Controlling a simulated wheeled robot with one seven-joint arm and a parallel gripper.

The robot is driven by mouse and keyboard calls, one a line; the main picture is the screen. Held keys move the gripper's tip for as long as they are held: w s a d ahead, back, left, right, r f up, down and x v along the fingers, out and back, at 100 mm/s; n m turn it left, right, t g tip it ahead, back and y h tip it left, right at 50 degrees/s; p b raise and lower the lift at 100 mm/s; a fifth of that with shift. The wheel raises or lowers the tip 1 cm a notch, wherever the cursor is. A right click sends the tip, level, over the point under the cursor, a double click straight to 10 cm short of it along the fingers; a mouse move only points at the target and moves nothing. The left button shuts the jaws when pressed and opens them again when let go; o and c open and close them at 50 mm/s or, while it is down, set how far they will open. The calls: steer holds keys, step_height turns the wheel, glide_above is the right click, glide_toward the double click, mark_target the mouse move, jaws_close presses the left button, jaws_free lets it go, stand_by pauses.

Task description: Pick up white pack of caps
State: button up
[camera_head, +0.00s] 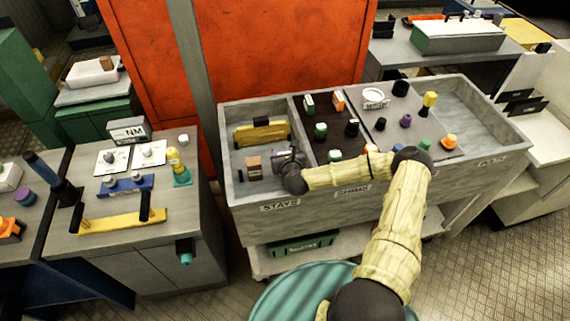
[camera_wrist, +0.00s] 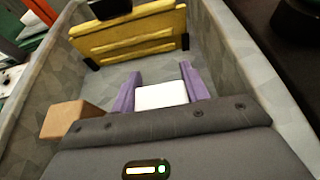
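The white pack (camera_wrist: 162,95) shows as a plain white block in the wrist view, low in the left compartment of the grey bin. Its markings cannot be read. My gripper (camera_wrist: 160,78) has its two purple fingers on either side of the pack. The pack fills nearly all of the gap, and I cannot tell whether the fingers press on it. In the head view my gripper (camera_head: 287,158) is down inside the compartment marked STAYS, and it hides the pack there.
In the same compartment, a yellow case (camera_head: 262,132) leans at the back wall and a brown box (camera_head: 253,167) stands left of my gripper. Grey bin walls (camera_head: 227,160) enclose it. The dark middle compartment (camera_head: 335,142) holds several small items.

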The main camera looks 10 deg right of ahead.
steer(key=c, duration=0.3)
step_height(320, 180, up, 10)
steer(key=shift+b, duration=1.05)
